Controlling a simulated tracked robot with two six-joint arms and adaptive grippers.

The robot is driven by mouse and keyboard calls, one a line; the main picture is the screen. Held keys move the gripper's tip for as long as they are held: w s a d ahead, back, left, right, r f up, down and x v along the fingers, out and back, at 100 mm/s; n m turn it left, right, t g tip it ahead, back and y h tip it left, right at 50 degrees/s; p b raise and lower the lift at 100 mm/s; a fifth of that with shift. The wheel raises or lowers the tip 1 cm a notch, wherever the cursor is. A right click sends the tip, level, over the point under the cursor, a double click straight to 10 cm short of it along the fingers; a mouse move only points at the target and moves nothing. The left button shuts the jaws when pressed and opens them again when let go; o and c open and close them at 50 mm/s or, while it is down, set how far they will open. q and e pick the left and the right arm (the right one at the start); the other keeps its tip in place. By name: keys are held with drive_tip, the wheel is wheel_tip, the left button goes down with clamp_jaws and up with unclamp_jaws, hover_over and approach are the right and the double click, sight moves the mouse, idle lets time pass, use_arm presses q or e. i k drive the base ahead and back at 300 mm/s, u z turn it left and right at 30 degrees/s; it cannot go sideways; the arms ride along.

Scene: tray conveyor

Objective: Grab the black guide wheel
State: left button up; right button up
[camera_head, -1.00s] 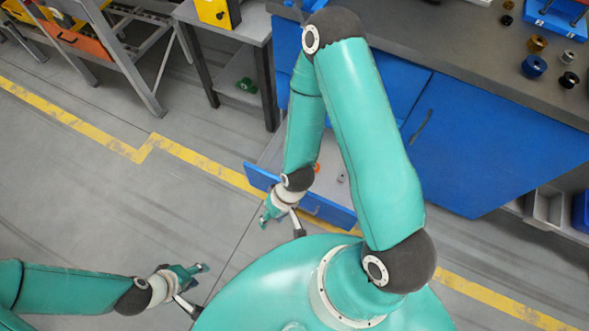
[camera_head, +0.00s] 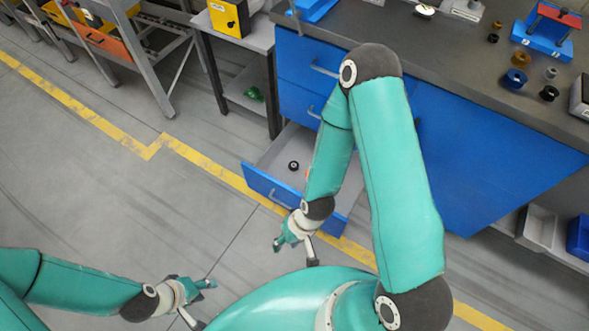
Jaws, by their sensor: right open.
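A small black wheel (camera_head: 293,166) lies in the open blue drawer (camera_head: 272,188), near its left side. Another small black wheel-like part (camera_head: 549,93) stands on the dark worktop (camera_head: 470,70) at the right. My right gripper (camera_head: 295,254) is open and empty, in front of the drawer and apart from both wheels. My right forearm hides the right part of the drawer. My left gripper (camera_head: 201,302) is open and empty over the floor at the lower left.
A blue ring (camera_head: 515,78), brass parts and a blue fixture (camera_head: 541,38) share the worktop. A green part (camera_head: 254,94) lies on a side table's lower shelf. A grey bin (camera_head: 537,228) is under the counter at right. The floor at left is clear.

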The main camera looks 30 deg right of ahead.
sight(293, 166)
drive_tip(key=z, duration=0.05)
drive_tip(key=i, duration=0.9)
drive_tip(key=u, duration=0.05)
